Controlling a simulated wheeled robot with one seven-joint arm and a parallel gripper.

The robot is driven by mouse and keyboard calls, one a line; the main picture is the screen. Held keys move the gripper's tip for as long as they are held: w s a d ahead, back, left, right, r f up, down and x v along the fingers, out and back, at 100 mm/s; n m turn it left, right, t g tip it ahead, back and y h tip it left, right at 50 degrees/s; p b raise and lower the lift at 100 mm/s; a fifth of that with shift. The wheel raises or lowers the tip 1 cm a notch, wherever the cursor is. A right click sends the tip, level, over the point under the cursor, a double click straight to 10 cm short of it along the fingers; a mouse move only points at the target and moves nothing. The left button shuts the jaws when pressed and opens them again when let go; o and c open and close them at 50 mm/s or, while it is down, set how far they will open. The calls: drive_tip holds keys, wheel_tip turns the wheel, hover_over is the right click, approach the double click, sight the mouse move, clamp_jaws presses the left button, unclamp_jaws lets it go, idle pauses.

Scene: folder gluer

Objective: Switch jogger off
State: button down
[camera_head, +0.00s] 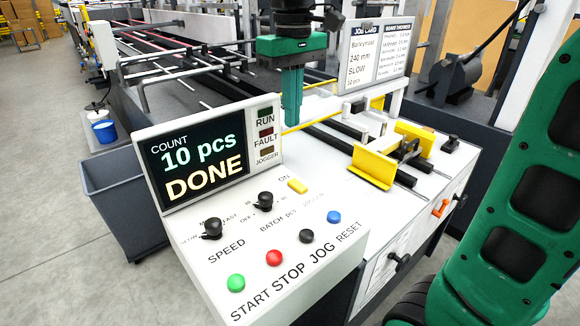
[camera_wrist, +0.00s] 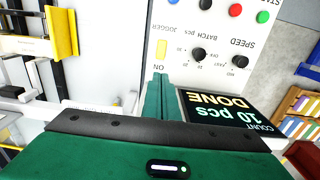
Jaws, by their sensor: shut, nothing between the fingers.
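The jogger switch is a small yellow rocker (camera_head: 298,186) on the white control panel (camera_head: 330,236), with "ON" printed beside its far end and "JOGGER" beside its near end. It also shows in the wrist view (camera_wrist: 161,49), just beyond my fingertips. Which end is pressed is too small to tell. My green gripper (camera_head: 291,126) is shut and empty, pointing down, raised behind the switch and right of the display. Its fingers also show in the wrist view (camera_wrist: 161,77). They look apart from the switch. The jogger lamp (camera_head: 267,153) on the display housing looks dim brown.
The display (camera_head: 203,160) reads "COUNT 10 pcs DONE". Black speed (camera_head: 212,228) and batch (camera_head: 263,201) knobs sit near the switch. Green start (camera_head: 236,282), red stop (camera_head: 274,258), black jog (camera_head: 306,236) and blue reset (camera_head: 334,217) buttons line the front. A yellow guide (camera_head: 371,168) stands at right.

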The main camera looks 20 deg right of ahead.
sight(293, 180)
drive_tip(key=shift+f, duration=0.15)
wheel_tip(293, 180, down, 14)
drive_tip(key=shift+r, duration=0.2)
drive_tip(key=shift+f, duration=0.1)
idle(0.4)
drive_tip(key=shift+w+f, duration=0.1)
drive_tip(key=shift+d, duration=0.15)
idle(0.4)
